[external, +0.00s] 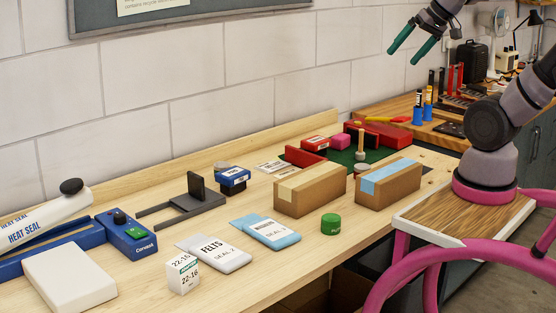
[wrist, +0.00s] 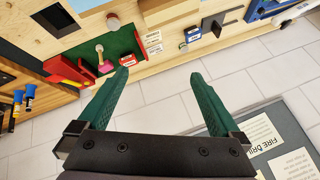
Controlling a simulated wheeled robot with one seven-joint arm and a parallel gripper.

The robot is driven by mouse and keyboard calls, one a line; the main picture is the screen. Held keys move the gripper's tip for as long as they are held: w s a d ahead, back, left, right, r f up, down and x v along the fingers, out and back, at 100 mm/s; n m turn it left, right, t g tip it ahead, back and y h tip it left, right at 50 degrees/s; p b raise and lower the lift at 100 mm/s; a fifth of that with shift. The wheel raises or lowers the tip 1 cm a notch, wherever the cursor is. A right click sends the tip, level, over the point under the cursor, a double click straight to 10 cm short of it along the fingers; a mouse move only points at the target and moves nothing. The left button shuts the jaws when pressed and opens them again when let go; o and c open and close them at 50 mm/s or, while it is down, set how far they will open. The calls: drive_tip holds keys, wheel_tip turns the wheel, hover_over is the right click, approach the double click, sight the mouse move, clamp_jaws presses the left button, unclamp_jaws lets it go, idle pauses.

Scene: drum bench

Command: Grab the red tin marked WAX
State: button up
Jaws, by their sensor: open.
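A small red tin (external: 315,143) with a white label on its side stands at the back of the bench, by the green mat (external: 342,157); its lettering is too small to read. It also shows in the wrist view as a red tin (wrist: 127,60) at the mat's edge, just beyond the left fingertip in the picture. My gripper (external: 402,57) is open and empty, high above the back of the bench near the wall, with green fingers. In the wrist view the gripper (wrist: 160,73) has its fingers spread wide with nothing between them.
A pink block (external: 341,142), a red tray (external: 301,157) and a red case (external: 380,133) crowd the tin. A wooden-handled tool (external: 360,140) stands on the mat. Two cardboard boxes (external: 310,195) (external: 388,188) and a green tin (external: 330,223) are nearer the front.

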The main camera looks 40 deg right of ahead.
idle(0.4)
drive_tip(key=w+d+f+m+g+y, duration=0.35)
drive_tip(key=w+f, duration=0.25)
drive_tip(key=f, duration=0.2)
drive_tip(key=w+d+f+m+g+y, duration=0.25)
drive_tip(key=w+f+m+g, duration=0.2)
drive_tip(key=f, duration=0.35)
drive_tip(key=m+t+y, duration=0.7)
drive_tip(key=m, duration=0.3)
approach(367, 165)
drive_tip(key=a, duration=0.1)
drive_tip(key=w+a+f, duration=0.1)
drive_tip(key=shift+a+f, duration=0.15)
drive_tip(key=shift+a, duration=0.1)
drive_tip(key=shift+x, duration=3.7)
drive_tip(key=shift+a, duration=0.1)
drive_tip(key=c, duration=1.5)
